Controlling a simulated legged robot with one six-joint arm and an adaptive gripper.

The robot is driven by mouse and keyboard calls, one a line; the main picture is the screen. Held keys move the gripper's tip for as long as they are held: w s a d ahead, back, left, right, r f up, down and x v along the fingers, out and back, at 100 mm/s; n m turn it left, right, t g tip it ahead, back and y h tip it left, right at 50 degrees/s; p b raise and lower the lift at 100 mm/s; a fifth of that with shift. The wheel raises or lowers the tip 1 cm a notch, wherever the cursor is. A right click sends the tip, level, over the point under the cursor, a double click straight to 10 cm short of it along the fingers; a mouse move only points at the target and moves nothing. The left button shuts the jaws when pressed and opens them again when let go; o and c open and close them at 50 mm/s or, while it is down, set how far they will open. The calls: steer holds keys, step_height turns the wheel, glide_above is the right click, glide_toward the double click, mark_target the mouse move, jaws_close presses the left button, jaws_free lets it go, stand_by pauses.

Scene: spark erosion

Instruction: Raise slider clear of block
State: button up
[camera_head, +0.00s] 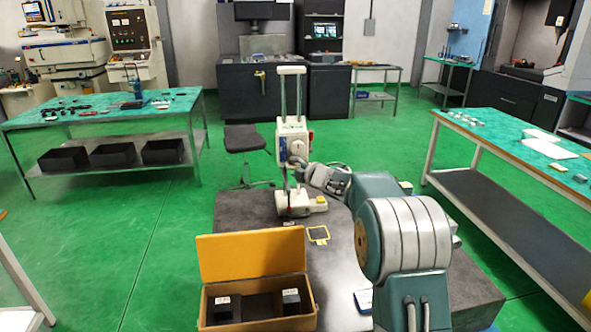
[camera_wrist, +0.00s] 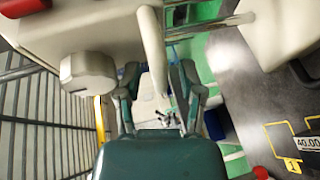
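The slider (camera_head: 292,142) is a pale body on the two upright columns of a height gauge, whose base (camera_head: 300,203) stands on the dark plate. In the wrist view the slider body (camera_wrist: 75,32) fills the upper left, with a round cream knob (camera_wrist: 88,72) and a cream bar (camera_wrist: 152,48) hanging from it. My gripper (camera_head: 308,174) is beside the columns. In the wrist view my gripper's fingers (camera_wrist: 160,80) are spread either side of the bar, with gaps showing. A block under the slider cannot be made out; two dark blocks (camera_head: 291,300) sit in the wooden case.
The open wooden case (camera_head: 252,258) stands at the plate's front left. A yellow square marking (camera_head: 318,235) lies on the plate in front of the gauge. A 40.00 label (camera_wrist: 308,143) shows at the wrist view's right. Green-topped tables (camera_head: 100,112) stand to both sides.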

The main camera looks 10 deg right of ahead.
steer(key=v, duration=1.2)
steer(key=shift+f, duration=0.1)
steer(key=s+d+r+m+g+h, duration=0.1)
steer(key=s+r+m+h, duration=0.25)
steer(key=s+m, duration=0.4)
steer(key=s+d+r+m+g+h, duration=0.1)
steer(key=s+d+r+m+h, duration=0.1)
steer(key=s+m+h, duration=0.55)
steer(key=s+a+f+m+g+y, duration=0.1)
steer(key=s+a+f+m+g, duration=0.1)
steer(key=s, duration=0.6)
steer(key=s+a+f+m+g+y, duration=0.2)
steer(key=s+f, duration=0.1)
steer(key=s, duration=0.6)
steer(key=s+a+f+m+g+y, duration=0.2)
steer(key=s+f, duration=0.1)
steer(key=s, duration=0.6)
steer(key=shift+s+a+f+m+g, duration=0.25)
steer(key=shift+f+m+g, duration=0.05)
steer(key=shift+g, duration=0.1)
